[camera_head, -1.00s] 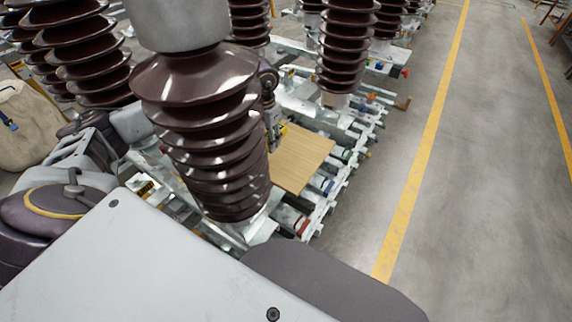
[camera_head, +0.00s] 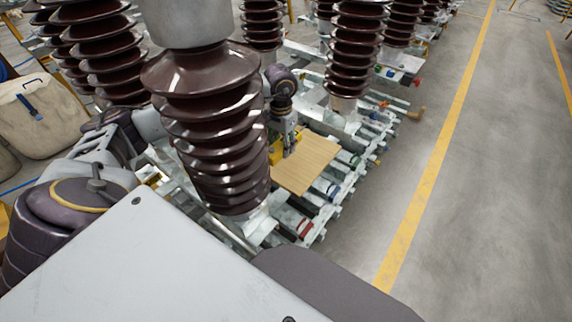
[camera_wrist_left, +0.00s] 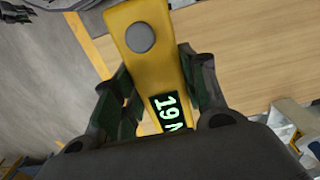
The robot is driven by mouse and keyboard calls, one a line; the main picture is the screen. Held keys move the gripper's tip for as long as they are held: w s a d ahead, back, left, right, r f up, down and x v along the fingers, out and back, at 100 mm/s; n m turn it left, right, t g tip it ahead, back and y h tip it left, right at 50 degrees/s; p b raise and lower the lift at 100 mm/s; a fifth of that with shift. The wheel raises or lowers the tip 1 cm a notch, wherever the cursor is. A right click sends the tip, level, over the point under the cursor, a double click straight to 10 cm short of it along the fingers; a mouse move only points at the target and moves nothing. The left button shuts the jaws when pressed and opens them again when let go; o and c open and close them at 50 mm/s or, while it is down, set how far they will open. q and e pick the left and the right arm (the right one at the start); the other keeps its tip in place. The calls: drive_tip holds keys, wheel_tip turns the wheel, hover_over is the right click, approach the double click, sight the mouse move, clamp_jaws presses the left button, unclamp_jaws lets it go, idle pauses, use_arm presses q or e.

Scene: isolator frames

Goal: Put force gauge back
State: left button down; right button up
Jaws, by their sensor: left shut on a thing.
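The force gauge (camera_wrist_left: 145,45) is yellow with a round grey button and a lit display reading "19" and a partly cut-off letter. It lies between the fingers of my left gripper (camera_wrist_left: 160,90) in the left wrist view, and the gripper is shut on it. In the head view my left gripper (camera_head: 287,140) is beyond the big insulator, beside a wooden board (camera_head: 307,163). A yellow part of the gauge (camera_head: 275,152) shows at the board's left edge. Whether the gauge touches the board is unclear. My right gripper is not in view.
A large brown ribbed insulator (camera_head: 210,120) stands close in front of my left arm and hides part of it. More insulators (camera_head: 355,50) stand behind on metal frames. Open floor (camera_head: 480,200) with a yellow line lies to the right.

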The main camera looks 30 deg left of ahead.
use_arm(q)
hover_over(282, 170)
drive_tip(key=shift+f, duration=2.95)
drive_tip(key=shift+f, duration=1.85)
drive_tip(key=shift+f, duration=0.1)
drive_tip(key=c, duration=0.8)
unclamp_jaws()
wheel_tip(282, 170, up, 12)
drive_tip(key=shift+r, duration=0.1)
